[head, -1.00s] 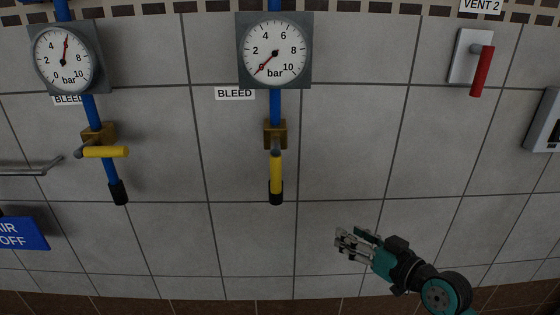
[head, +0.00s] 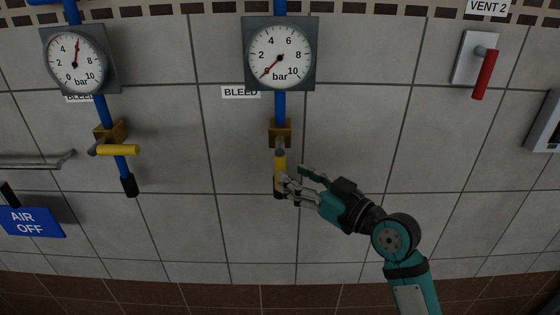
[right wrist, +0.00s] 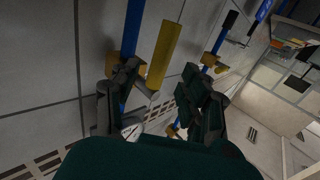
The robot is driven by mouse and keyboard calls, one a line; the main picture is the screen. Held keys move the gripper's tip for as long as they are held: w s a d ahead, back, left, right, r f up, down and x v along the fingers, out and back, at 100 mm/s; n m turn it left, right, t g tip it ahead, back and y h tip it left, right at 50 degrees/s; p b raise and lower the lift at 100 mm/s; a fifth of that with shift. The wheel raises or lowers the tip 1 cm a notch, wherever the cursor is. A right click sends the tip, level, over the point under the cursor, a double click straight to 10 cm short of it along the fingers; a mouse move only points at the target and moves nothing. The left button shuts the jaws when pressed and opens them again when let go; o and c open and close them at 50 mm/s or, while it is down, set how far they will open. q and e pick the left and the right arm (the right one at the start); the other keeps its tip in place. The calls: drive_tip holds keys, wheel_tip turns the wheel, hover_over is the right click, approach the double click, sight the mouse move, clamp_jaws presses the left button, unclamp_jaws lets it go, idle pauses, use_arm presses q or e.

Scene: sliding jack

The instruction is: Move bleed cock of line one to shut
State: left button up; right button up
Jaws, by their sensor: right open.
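A bleed cock on the middle blue pipe has a yellow handle (head: 280,165) pointing down along the pipe, below a brass body (head: 280,133). A second bleed cock at the left has its yellow handle (head: 118,150) lying crosswise to its pipe. No line number is readable on either. My right gripper (head: 294,178) is open at the lower part of the middle handle, overlapping it in the head view. In the right wrist view the middle handle (right wrist: 164,55) shows between the spread fingers (right wrist: 158,92); contact cannot be told. My left gripper is not in view.
Gauges stand above the cocks: the middle one (head: 280,56) reads about 0, the left one (head: 76,62) about 5. A red vent handle (head: 485,74) is at upper right. A blue AIR OFF sign (head: 32,222) is at lower left.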

sight(279, 169)
drive_tip(key=p+x, duration=0.1)
drive_tip(key=x, duration=0.4)
drive_tip(key=shift+w+a, duration=0.1)
drive_tip(key=shift+w, duration=0.05)
clamp_jaws()
drive_tip(key=shift+w+a+f, duration=0.15)
drive_tip(key=shift+w+f, duration=0.05)
idle(0.4)
